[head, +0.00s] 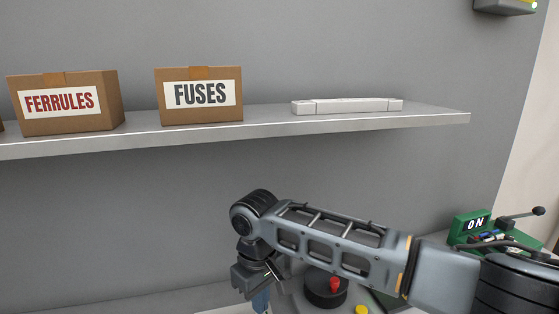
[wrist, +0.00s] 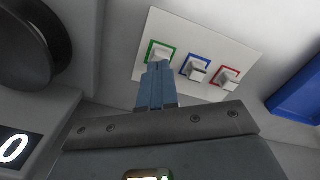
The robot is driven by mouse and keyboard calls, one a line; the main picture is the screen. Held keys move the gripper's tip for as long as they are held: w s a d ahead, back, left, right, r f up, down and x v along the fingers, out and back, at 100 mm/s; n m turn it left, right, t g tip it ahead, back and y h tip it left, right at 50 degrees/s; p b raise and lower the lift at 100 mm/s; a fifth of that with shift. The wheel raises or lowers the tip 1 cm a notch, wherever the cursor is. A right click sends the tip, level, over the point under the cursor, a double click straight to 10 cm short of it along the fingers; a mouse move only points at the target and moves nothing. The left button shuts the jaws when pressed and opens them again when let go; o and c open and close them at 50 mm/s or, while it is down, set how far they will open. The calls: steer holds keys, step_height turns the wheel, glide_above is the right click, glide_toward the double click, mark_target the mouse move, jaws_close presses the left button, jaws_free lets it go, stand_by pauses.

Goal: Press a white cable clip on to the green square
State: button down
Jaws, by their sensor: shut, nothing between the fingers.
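In the wrist view a white panel (wrist: 240,54) carries a green square outline (wrist: 149,46), with a blue square (wrist: 183,64) and a red square (wrist: 236,75) to its right. A white clip (wrist: 162,51) sits at the green square, and similar white pieces sit at the blue and red ones. My gripper (wrist: 158,67) is shut and empty. Its blue fingertips overlap the lower edge of the green square and its clip in the picture; I cannot tell whether they touch. In the head view my gripper (head: 261,300) shows at the bottom edge, and the panel is not seen.
A grey shelf (head: 300,127) holds a FERRULES box (head: 65,103), a FUSES box (head: 199,95) and a long white bar (head: 347,105). A green ON device with a lever (head: 474,226) is at the right. A blue object (wrist: 298,94) lies right of the panel.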

steer(key=shift+f, duration=0.6)
steer(key=shift+s+f, duration=0.2)
steer(key=shift+f, duration=0.1)
stand_by(2.6)
steer(key=shift+r, duration=0.1)
step_height(320, 180, up, 5)
steer(key=p, duration=0.5)
steer(key=shift+w+r, duration=0.15)
steer(key=shift+r, duration=1)
